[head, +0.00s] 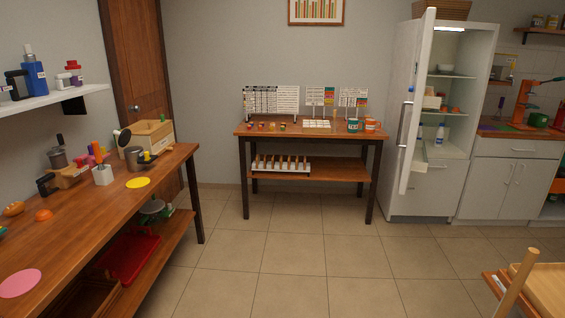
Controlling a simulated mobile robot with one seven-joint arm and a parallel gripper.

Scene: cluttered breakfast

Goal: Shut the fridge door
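The white fridge (425,200) stands at the back right of the room. Its upper door (417,100) is swung wide open toward me and shows nearly edge-on, with a long grey vertical handle (404,130). The lit inside shows a bowl (445,69) on an upper shelf, some items on the middle shelf and a bottle (439,134) lower down. The lower front of the fridge is closed. My gripper is not in this view.
A wooden table (300,138) with boards and mugs stands left of the fridge door. A white cabinet (510,185) is on its right. A long wooden counter (95,210) runs along the left, a chair (535,285) is front right. The tiled floor (300,260) between is clear.

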